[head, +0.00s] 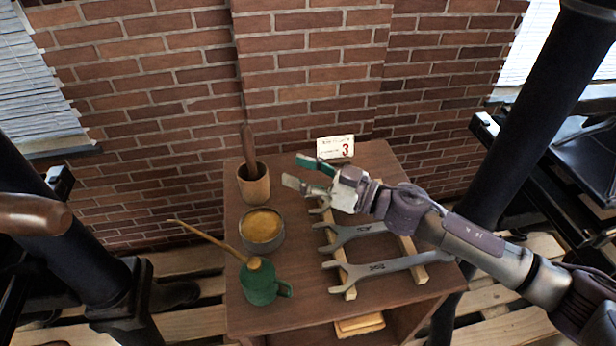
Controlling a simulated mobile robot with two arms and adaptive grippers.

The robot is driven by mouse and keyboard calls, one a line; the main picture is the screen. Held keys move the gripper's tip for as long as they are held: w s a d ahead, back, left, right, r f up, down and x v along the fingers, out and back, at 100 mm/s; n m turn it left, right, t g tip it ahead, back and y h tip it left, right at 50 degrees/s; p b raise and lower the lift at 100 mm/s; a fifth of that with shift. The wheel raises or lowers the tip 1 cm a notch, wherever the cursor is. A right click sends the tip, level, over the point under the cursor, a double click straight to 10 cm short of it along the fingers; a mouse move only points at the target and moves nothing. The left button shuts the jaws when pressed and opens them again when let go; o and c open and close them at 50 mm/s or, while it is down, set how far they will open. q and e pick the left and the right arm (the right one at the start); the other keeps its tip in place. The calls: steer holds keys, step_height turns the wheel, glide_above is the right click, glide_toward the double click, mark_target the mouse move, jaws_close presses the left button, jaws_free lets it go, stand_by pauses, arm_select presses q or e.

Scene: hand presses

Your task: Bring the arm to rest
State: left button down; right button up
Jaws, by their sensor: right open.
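My right arm comes in from the right edge in the head view. Its gripper (303,172) is open and empty, with the two fingers apart and pointing left. It hovers over the back middle of a small wooden cabinet (296,290), and I see nothing between its fingers. The forearm passes over the right side of the cabinet top and hides part of what lies there. My left gripper is not in view.
On the cabinet stand a wooden cup with a handle (253,186), a tin of tan paste (262,227), a green oil can (260,281) with a long spout, several wrenches (385,267) on a wooden rack and a number card (335,147). Black press frames flank it; a brick wall (190,90) is behind.

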steer(key=shift+v, duration=0.85)
